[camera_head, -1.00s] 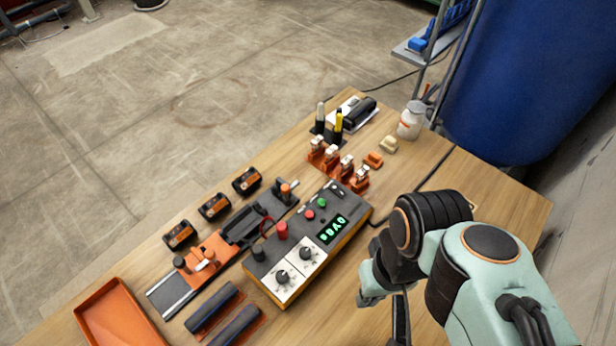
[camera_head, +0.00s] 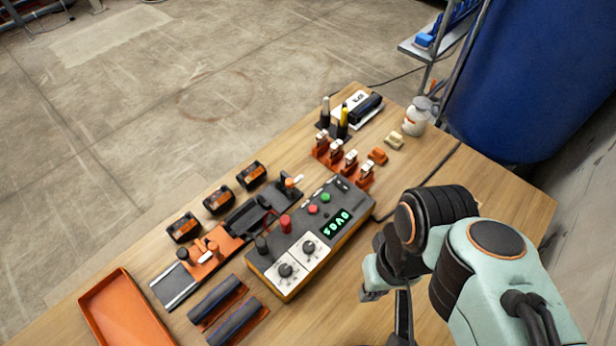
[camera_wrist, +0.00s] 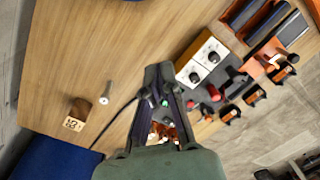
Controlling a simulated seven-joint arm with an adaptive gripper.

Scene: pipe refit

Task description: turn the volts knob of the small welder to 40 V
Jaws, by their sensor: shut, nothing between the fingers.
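The small welder (camera_head: 318,228) is a dark box on the wooden bench, left of my arm in the head view. Its near end has two black knobs on white dial plates, a lower-left knob (camera_head: 286,270) and an upper-right knob (camera_head: 309,247). Their labels and pointer settings are too small to read. A green display (camera_head: 337,223) is lit, but its reading is unclear. In the wrist view the knobs show right of the fingers, one nearer (camera_wrist: 194,77) and one farther (camera_wrist: 213,57). My gripper (camera_wrist: 158,70) is shut and empty, apart from the knobs; its fingertips are hard to make out in the head view.
Red and green buttons and a red post (camera_head: 286,223) stand on the welder. An orange-and-black fixture (camera_head: 232,235) lies left of it, and dark rolls (camera_head: 235,325) lie near its front. An orange tray (camera_head: 125,310) is at lower left. Bare bench lies between welder and arm.

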